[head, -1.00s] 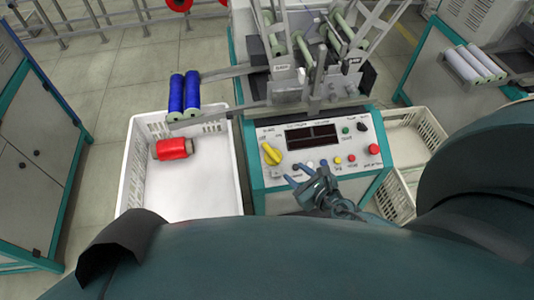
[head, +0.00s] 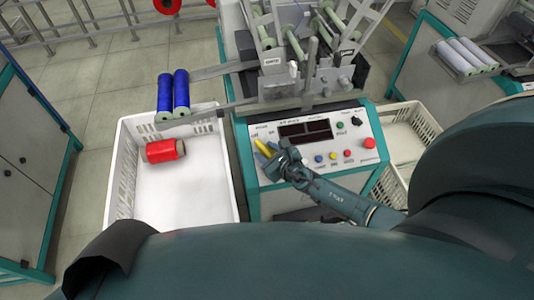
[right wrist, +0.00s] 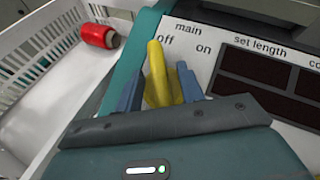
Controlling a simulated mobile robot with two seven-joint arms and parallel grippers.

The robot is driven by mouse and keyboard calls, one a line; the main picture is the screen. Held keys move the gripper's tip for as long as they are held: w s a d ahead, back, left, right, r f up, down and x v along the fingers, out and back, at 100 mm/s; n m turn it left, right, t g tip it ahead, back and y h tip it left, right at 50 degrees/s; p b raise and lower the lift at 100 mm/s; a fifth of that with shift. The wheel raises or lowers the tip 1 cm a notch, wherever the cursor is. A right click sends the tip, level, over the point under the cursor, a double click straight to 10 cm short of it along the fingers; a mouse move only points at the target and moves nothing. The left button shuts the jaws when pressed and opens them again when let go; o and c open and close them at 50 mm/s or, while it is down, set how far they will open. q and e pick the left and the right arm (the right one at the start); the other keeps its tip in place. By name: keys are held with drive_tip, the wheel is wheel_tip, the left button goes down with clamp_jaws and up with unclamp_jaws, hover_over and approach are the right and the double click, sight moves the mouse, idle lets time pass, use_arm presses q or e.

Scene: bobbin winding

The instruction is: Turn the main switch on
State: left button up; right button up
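The main switch is a yellow rotary knob (head: 266,148) at the left of the machine's control panel (head: 352,128). In the right wrist view the knob (right wrist: 157,72) has its handle pointing up, towards the printed "off"; "on" stands to its right. My right gripper (head: 270,151) is at the knob. In the right wrist view its two blue fingers (right wrist: 161,88) stand either side of the knob, apart, with a narrow gap on the right. The knob's base is partly hidden by the gripper. My left gripper is not in view.
A white crate (head: 122,190) with a red bobbin (head: 164,151) stands left of the machine. Two blue bobbins (head: 173,92) sit above its back edge. A red button (head: 369,143) and several small buttons lie right of the knob, close to my right arm.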

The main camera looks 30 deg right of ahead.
clamp_jaws()
idle(0.4)
